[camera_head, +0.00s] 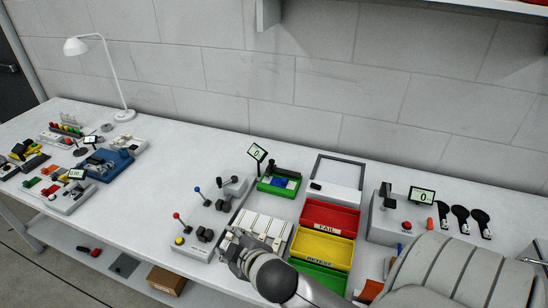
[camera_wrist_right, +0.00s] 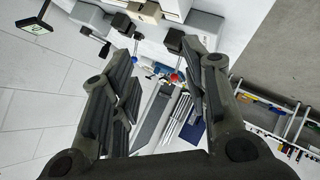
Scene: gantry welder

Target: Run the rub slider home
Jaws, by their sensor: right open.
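A small green fixture (camera_head: 279,182) with a dark block and a blue part sits behind the bins, a display (camera_head: 257,153) reading 0 at its left. I cannot tell for sure whether this is the rub slider. My right gripper (camera_head: 232,246) is open over the front of the bench, by the white slatted tray (camera_head: 265,228). It is apart from the green fixture. In the right wrist view its spread fingers (camera_wrist_right: 158,56) hold nothing. My left gripper is not in view.
Red (camera_head: 330,215), yellow (camera_head: 323,248) and green (camera_head: 318,277) bins stand right of the gripper. Lever boxes (camera_head: 194,243) stand to its left. The bench between the left devices and levers is clear.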

